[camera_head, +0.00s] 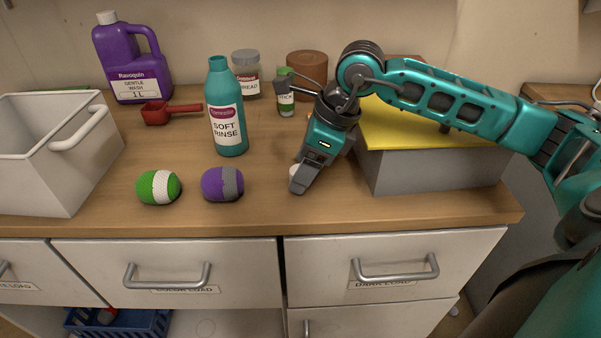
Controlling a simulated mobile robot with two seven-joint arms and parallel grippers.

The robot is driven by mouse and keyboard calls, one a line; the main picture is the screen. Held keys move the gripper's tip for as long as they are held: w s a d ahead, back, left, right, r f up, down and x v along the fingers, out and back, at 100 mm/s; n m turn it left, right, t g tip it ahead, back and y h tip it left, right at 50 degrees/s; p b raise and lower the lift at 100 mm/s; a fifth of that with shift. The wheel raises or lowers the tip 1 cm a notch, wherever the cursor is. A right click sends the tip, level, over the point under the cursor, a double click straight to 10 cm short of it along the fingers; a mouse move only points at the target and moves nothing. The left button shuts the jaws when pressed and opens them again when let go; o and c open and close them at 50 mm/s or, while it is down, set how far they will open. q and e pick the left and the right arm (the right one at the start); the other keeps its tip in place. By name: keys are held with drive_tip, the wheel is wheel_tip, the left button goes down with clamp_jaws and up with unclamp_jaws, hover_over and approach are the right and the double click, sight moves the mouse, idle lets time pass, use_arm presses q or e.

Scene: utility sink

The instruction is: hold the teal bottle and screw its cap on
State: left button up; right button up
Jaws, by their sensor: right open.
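The teal bottle (228,140) labelled "SOFT RINSE" stands upright on the wooden counter, left of my right gripper, and its narrow neck is bare. My right gripper (298,186) points down at the counter near the front edge, to the right of the bottle and apart from it. It is open. A small white piece, perhaps the cap (294,171), shows at its fingertips, mostly hidden by the fingers; I cannot tell whether they touch it. My left gripper is not in view.
A green and white ball (158,187) and a purple and grey ball (222,184) lie in front of the bottle. A white bin (45,185) stands left, a grey box with yellow top (430,172) right. A red scoop (158,112), purple jug (128,62) and jars stand behind.

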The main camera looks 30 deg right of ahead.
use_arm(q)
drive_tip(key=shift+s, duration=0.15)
use_arm(e)
drive_tip(key=c, duration=1.1)
use_arm(q)
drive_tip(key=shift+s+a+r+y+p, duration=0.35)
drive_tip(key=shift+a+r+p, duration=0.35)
drive_tip(key=shift+p, duration=1.25)
use_arm(e)
wheel_tip(320, 180, up, 20)
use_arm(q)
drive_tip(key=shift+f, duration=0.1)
